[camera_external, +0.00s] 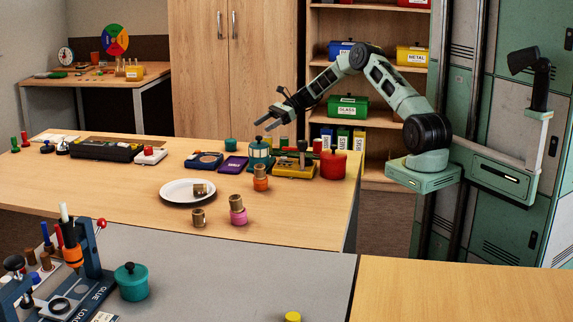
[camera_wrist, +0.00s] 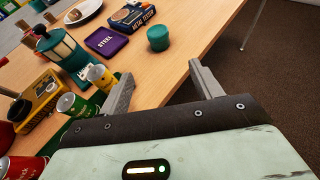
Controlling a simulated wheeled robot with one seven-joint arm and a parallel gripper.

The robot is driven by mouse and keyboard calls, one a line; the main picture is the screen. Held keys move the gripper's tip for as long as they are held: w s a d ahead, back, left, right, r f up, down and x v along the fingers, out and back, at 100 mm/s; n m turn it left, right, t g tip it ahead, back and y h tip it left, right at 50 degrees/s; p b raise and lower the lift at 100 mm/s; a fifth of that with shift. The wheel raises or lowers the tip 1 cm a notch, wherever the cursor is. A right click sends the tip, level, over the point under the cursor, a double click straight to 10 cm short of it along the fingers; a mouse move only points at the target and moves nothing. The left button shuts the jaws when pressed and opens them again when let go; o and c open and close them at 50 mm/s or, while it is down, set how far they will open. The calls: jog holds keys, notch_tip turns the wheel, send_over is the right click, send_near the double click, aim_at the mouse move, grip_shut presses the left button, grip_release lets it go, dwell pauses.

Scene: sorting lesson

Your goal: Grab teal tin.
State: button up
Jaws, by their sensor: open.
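The teal tin (camera_external: 231,144) is a small round tin standing on the far side of the wooden table in the external view. In the wrist view the teal tin (camera_wrist: 159,40) stands near the table edge, ahead of the gap between my fingers. My gripper (camera_external: 267,118) is above the table, to the right of the tin and apart from it. In the wrist view my gripper (camera_wrist: 160,80) is open, with nothing between its fingers. A larger teal lidded pot (camera_external: 131,283) stands on the grey table in front.
A teal lantern-like jar (camera_external: 259,154), a purple STEEL tray (camera_external: 233,165), a blue metal tester box (camera_external: 204,160), a yellow box (camera_external: 294,169) and a red pot (camera_external: 333,164) stand close by. The table edge lies close to the tin.

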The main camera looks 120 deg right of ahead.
send_near(234, 143)
jog(key=w+d+f, duration=0.1)
jog(key=w+d+f+b, duration=0.1)
jog(key=w+f, duration=0.1)
jog(key=shift+w+d, duration=0.1)
jog(key=shift+d, duration=0.1)
jog(key=x, duration=0.5)
jog(key=shift+w+a+b, duration=0.1)
jog(key=shift+w+b, duration=0.05)
jog(key=shift+b, duration=0.15)
jog(key=c, duration=1.1)
